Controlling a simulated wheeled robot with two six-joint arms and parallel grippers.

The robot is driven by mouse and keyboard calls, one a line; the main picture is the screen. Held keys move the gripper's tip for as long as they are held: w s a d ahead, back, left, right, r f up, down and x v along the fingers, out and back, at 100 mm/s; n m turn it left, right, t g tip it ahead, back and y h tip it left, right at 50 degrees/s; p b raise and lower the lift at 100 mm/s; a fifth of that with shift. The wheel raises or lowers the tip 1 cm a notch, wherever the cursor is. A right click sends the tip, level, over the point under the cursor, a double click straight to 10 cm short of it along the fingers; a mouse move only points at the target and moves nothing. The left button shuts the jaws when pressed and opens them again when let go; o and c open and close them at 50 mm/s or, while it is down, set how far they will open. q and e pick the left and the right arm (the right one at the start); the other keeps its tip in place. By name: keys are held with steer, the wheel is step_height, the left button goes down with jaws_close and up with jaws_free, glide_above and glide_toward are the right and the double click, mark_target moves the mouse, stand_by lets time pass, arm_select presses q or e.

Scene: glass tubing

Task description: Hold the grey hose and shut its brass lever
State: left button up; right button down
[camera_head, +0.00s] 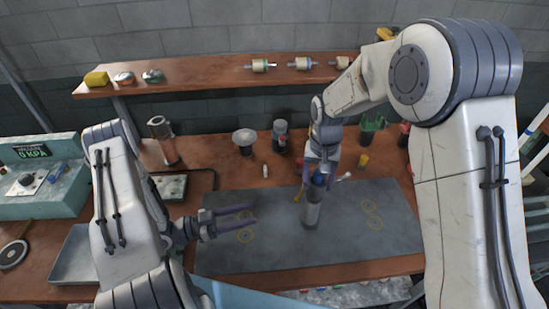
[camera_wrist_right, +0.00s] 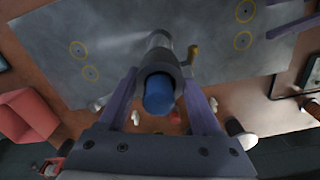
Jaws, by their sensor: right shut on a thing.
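A grey hose (camera_head: 312,213) stands upright on the dark mat, its lower end at or close to the mat. My right gripper (camera_head: 320,172) is shut on its upper part from above. In the right wrist view the hose (camera_wrist_right: 160,68) with a blue end (camera_wrist_right: 159,95) lies between the fingers of my right gripper (camera_wrist_right: 161,82). The brass lever (camera_head: 298,195) sticks out beside the hose, and it also shows in the right wrist view (camera_wrist_right: 193,54). Whether it touches a finger is unclear. My left gripper (camera_head: 251,215) is open and empty over the mat, left of the hose, fingers pointing right.
The dark mat (camera_head: 370,245) has yellow ring marks and is mostly clear. A funnel (camera_head: 245,138), a dark jar (camera_head: 280,136) and a glass cylinder (camera_head: 162,140) stand behind it. A wooden shelf (camera_head: 205,76) holds small parts. A teal gauge box (camera_head: 40,180) and grey tray (camera_head: 75,258) are at left.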

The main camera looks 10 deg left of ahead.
mark_target(295, 199)
arm_select(q)
steer(key=shift+y, duration=0.3)
steer(key=x, duration=0.4)
steer(key=r+x, duration=0.1)
steer(key=x, duration=0.3)
steer(key=r+x, duration=0.1)
steer(key=x, duration=0.4)
steer(key=shift+g, duration=0.3)
jaws_close()
